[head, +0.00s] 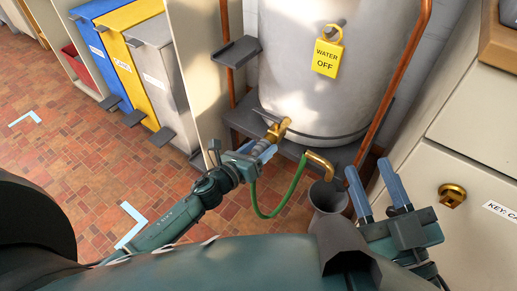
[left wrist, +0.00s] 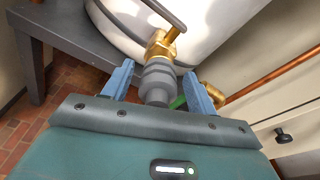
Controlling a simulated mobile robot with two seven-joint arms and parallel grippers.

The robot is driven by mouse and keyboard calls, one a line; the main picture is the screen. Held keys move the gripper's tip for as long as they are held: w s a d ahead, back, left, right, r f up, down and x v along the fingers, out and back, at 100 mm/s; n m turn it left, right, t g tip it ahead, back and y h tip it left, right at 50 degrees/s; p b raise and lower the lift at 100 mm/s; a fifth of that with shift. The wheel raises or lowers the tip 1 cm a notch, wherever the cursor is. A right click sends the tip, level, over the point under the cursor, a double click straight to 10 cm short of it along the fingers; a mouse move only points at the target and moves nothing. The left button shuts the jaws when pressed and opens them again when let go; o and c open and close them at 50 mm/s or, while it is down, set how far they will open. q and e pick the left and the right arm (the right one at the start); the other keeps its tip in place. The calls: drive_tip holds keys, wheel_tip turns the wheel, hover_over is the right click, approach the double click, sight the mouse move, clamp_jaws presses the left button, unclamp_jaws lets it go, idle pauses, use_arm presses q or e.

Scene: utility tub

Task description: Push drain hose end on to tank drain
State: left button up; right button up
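The tank drain (head: 278,129) is a brass valve low on the grey tank; it also shows in the left wrist view (left wrist: 160,45). The drain hose end (left wrist: 157,80) is a grey ribbed coupling in line with the drain outlet and appears to touch it; how far it is on cannot be told. My left gripper (head: 264,150) has its blue fingers on either side of the hose end, with a gap visible at each side in the left wrist view. The green hose (head: 271,215) loops from there to a brass elbow. My right gripper (head: 375,192) is open and empty.
The brass elbow (head: 320,162) sits above a grey funnel-like pipe (head: 328,196), left of my right gripper. Copper pipes flank the tank (head: 300,80), which bears a yellow "WATER OFF" tag (head: 328,57). A cream cabinet (head: 440,165) stands at right; bins (head: 155,75) stand at left.

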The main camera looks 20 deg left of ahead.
idle(0.3)
use_arm(q)
drive_tip(key=shift+s+a, duration=0.15)
drive_tip(key=shift+s, duration=0.2)
drive_tip(key=p+v, duration=0.2)
drive_tip(key=v, duration=1)
drive_tip(key=shift+s+a, duration=0.1)
drive_tip(key=shift+s, duration=0.15)
use_arm(e)
drive_tip(key=shift+d+h, duration=0.15)
drive_tip(key=shift+h, duration=0.15)
